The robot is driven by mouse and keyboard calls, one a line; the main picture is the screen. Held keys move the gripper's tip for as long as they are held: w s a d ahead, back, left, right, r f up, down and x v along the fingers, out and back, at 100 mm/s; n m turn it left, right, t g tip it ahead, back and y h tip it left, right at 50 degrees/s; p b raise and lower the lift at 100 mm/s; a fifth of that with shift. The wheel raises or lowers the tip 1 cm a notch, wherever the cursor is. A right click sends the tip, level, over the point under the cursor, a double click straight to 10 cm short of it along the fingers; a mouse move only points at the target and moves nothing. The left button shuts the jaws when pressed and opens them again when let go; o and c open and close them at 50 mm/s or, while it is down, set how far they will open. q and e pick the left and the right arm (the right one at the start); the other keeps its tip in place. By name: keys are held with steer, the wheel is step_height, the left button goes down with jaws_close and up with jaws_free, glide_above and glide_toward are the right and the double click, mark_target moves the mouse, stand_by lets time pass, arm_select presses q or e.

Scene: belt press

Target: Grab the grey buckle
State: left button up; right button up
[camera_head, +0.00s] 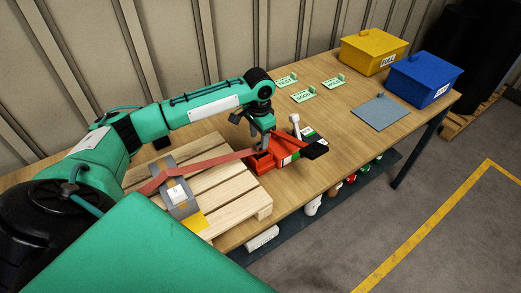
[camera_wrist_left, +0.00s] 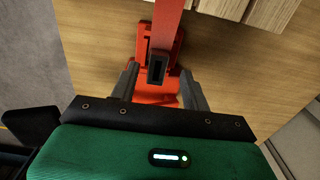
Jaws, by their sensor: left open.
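The grey buckle (camera_wrist_left: 157,67) is small and dark, with a slot. In the left wrist view it sits at the end of the red strap (camera_wrist_left: 168,18), over the red press (camera_wrist_left: 155,95). My left gripper (camera_wrist_left: 158,74) is open, its fingers on either side of the buckle with gaps to both; the depth between them is hard to judge. In the head view my left gripper (camera_head: 262,140) points down over the red press (camera_head: 262,164). The buckle is too small or hidden to make out there. My right gripper is not in view.
A wooden pallet (camera_head: 250,200) carries a grey piece and the red strap. A black lever (camera_head: 315,149) and a white-topped bottle-like item (camera_head: 295,122) are right of my gripper. Yellow (camera_head: 372,50) and blue (camera_head: 426,80) boxes stand at the far right. The wooden table between is mostly clear.

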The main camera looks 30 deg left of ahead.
mark_target(261, 152)
arm_select(q)
steer(key=f, duration=0.2)
steer(key=f+p, duration=0.1)
steer(key=shift+w+d+f, duration=0.1)
steer(key=shift+d+f, duration=0.1)
steer(key=shift+f, duration=0.45)
steer(key=shift+c, duration=0.7)
jaws_close()
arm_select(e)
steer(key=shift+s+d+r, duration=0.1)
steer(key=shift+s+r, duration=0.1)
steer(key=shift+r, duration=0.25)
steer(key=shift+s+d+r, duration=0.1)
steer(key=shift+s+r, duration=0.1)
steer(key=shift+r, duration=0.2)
